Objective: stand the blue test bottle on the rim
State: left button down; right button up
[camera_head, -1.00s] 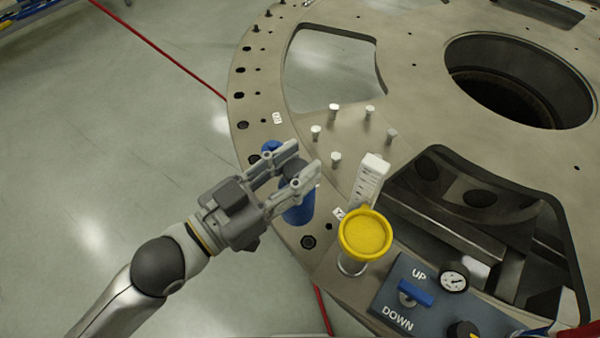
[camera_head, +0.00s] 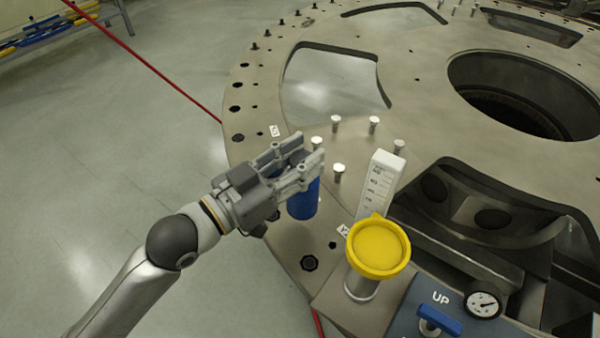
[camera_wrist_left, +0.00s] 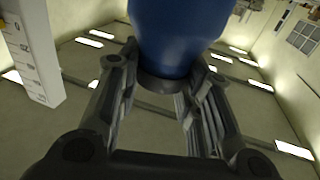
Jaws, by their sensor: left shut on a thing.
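The blue test bottle (camera_head: 303,200) is in my left gripper (camera_head: 309,148), which is shut on its dark upper end. The blue body hangs below the fingers, about upright, over the near left part of the plate's rim (camera_head: 240,108). I cannot tell whether its base touches the plate. In the left wrist view the bottle (camera_wrist_left: 178,35) fills the top middle, its dark end between the fingers (camera_wrist_left: 160,85). My right gripper is not in view.
A control panel (camera_head: 440,320) with a gauge is at the lower right. The plate has large openings (camera_head: 335,75).

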pick_arm(q)
jog(key=shift+w+f, duration=0.2)
jog(key=shift+f, duration=1.5)
jog(key=shift+f, duration=0.15)
jog(key=c, duration=1)
grip_release()
jog(key=shift+s+a, duration=0.1)
jog(key=b+v, duration=0.2)
jog(key=v, duration=0.9)
jog(key=shift+s+a, duration=0.25)
